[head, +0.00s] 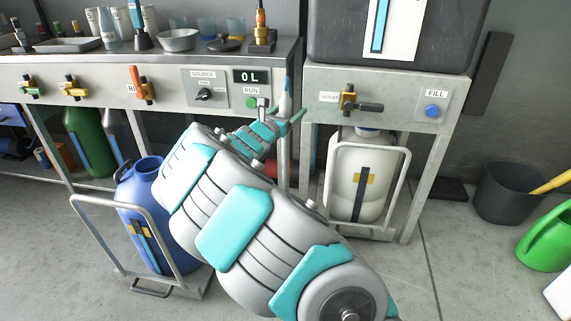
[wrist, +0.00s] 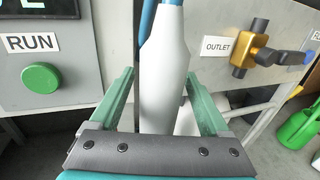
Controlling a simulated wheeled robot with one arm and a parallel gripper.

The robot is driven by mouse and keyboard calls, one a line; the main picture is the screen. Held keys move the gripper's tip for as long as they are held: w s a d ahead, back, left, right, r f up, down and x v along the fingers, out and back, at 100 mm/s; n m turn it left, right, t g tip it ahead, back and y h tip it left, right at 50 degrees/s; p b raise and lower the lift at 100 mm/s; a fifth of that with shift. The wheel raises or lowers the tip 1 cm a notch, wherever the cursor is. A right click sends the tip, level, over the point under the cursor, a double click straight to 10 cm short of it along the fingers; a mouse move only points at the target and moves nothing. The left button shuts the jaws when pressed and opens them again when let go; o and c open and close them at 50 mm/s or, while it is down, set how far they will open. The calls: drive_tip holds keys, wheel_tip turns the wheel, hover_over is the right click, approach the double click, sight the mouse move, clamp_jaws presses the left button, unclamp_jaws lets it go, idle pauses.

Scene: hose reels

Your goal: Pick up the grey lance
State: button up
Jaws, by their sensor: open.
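The grey lance (wrist: 163,75) stands upright in the middle of the wrist view, a pale grey body narrowing upward, with a blue part beside its top. Its lower end is hidden behind my gripper's dark pad. My gripper (wrist: 160,88) is open, with one green finger on each side of the lance. I cannot tell whether either finger touches it. In the head view the lance (head: 285,98) shows as a small pale and blue upright shape at my gripper (head: 281,116), between the two steel benches. My arm hides much of what lies below.
The green RUN button (wrist: 41,78) is left of the lance; the brass outlet valve (wrist: 247,52) is to the right. A blue canister (head: 146,225) on a trolley and a white canister (head: 355,190) stand low on either side of my arm. A black bucket (head: 507,195) stands far right.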

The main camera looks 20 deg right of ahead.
drive_tip(key=shift+d, duration=0.1)
drive_tip(key=shift+c, duration=0.2)
clamp_jaws()
idle(0.4)
idle(0.8)
